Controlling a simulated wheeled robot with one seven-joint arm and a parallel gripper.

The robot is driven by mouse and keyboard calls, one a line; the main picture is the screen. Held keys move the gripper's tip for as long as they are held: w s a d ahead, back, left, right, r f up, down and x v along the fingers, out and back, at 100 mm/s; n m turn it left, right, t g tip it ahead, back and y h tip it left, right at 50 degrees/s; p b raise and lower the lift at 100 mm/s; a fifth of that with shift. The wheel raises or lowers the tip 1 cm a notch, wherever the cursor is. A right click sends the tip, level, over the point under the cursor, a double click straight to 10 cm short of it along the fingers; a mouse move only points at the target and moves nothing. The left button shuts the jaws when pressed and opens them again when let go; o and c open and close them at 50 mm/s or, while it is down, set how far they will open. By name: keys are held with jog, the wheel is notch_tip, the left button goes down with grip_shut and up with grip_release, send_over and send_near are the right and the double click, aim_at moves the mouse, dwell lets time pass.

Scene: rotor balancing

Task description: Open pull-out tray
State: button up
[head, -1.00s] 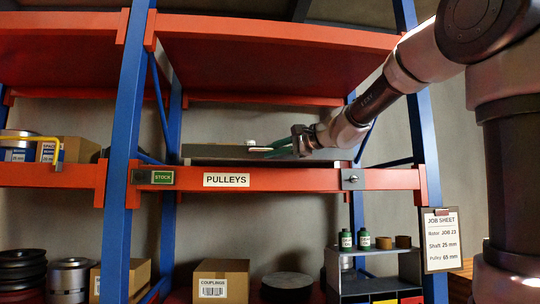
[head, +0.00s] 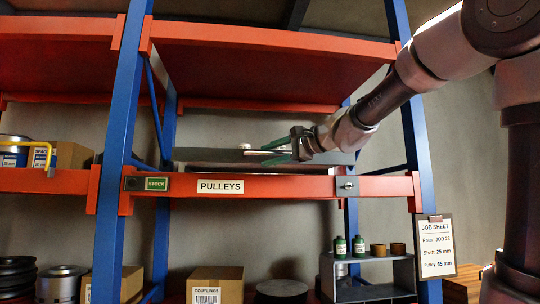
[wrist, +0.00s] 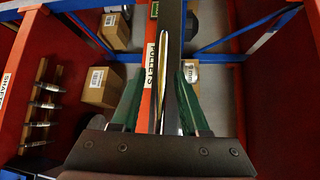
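The pull-out tray (head: 215,154) is a grey, flat-fronted unit on the shelf labelled PULLEYS, just above the orange beam. In the wrist view its dark front edge (wrist: 173,30) runs up the picture, with a pale shiny bar (wrist: 162,85), apparently the handle. My gripper (head: 268,154) reaches in from the right at the tray's front. In the wrist view its green fingers (wrist: 160,100) stand apart, one on each side of the bar. I see a gap on both sides, so they do not appear to grip it. How far the tray is out is unclear.
The orange beam (head: 285,187) carries a green STOCK tag (head: 157,184) and a small metal latch plate (head: 347,186). Blue posts (head: 112,150) stand at either side. A job sheet (head: 435,245) hangs right.

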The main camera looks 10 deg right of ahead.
jog(key=v, duration=1.1)
jog(key=shift+w, duration=0.1)
jog(key=s+d+f+n+g+h, duration=0.1)
jog(key=s+d+f+n+h, duration=0.1)
jog(key=f, duration=0.6)
jog(key=s+d+f+n+g+h, duration=0.1)
jog(key=s+d+f+n+h, duration=0.1)
jog(key=f, duration=0.7)
jog(key=s+d+f+n+g+h, duration=0.2)
jog(key=s+d+f+h, duration=0.2)
jog(key=f, duration=0.5)
jog(key=s+h, duration=0.2)
jog(key=shift+s, duration=0.4)
